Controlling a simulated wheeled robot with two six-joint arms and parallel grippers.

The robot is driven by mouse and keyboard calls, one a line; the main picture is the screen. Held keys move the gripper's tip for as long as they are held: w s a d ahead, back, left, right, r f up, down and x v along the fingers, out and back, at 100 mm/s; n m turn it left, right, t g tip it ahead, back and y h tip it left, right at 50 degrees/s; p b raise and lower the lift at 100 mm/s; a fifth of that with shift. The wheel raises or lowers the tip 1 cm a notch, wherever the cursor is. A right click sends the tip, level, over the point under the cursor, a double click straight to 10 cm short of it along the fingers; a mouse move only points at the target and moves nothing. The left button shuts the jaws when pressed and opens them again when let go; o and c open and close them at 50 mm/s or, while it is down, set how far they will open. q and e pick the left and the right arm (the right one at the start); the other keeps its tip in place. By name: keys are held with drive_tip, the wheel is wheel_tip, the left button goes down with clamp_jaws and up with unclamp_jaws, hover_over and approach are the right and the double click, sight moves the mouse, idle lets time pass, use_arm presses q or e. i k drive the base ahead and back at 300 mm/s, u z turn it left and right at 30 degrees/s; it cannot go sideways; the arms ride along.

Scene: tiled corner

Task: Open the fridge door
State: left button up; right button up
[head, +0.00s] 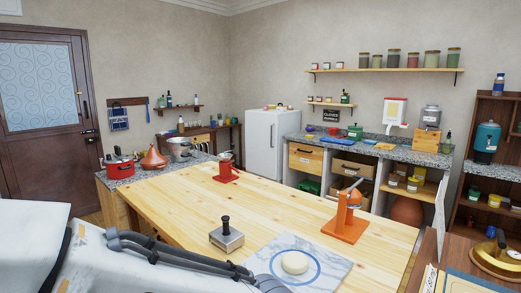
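The white fridge (261,146) stands against the back wall, beyond the long wooden table, near the room's corner. It is small and upright. Its door looks shut, and a dark upright handle shows on its front. The lowest part of the fridge is partly hidden by the table. Neither of my grippers is in view. A white arm link of mine with black hoses fills the lower left.
A stone-topped counter (365,149) stands right of the fridge. Small items sit on the fridge top.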

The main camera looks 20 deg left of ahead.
sight(262, 128)
drive_tip(key=z, duration=2.7)
drive_tip(key=i, duration=3.55)
drive_tip(key=u, duration=2.55)
drive_tip(key=i, duration=3.7)
